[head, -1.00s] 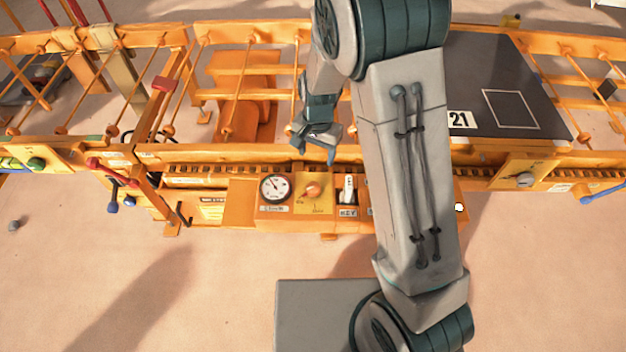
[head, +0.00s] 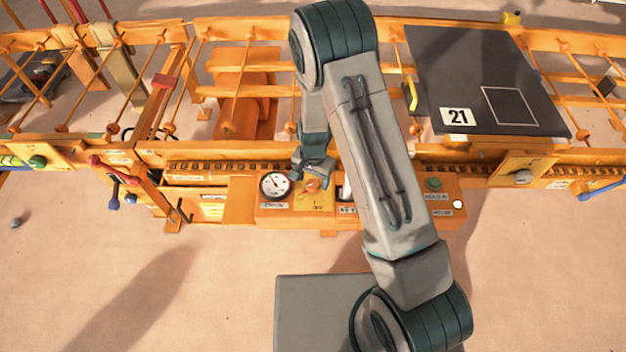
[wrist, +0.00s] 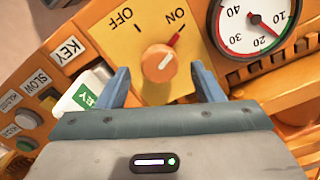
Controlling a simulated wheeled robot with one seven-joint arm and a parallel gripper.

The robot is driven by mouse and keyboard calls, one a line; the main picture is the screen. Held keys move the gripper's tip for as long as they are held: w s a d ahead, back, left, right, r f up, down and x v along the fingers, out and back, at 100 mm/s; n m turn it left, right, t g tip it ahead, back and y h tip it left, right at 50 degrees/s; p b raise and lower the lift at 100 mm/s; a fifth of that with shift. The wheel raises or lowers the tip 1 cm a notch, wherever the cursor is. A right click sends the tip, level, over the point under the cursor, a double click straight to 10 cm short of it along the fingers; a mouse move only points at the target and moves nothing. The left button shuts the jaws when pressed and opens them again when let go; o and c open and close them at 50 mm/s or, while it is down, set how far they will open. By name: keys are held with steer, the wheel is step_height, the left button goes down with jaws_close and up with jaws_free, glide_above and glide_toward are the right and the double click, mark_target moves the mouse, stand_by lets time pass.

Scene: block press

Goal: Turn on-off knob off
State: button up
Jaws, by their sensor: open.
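The on-off knob (wrist: 159,63) is a round orange knob with a pale pointer line on a yellow plate (wrist: 190,30) marked OFF and ON. In the wrist view a red mark runs from the knob toward ON. My gripper (wrist: 165,80) is open, with one blue finger on each side of the knob and gaps between them and it. I cannot tell how far above the plate the fingertips are. In the head view my gripper (head: 312,175) is just above the knob (head: 313,186), partly covering it.
A round gauge (wrist: 254,25) sits right of the knob in the wrist view. A white and green key piece (wrist: 84,92) is close beside the left finger. Several buttons (wrist: 27,120) are farther left. A dark board marked 21 (head: 510,55) lies on the orange frame.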

steer(key=shift+f, duration=0.8)
steer(key=c, duration=1)
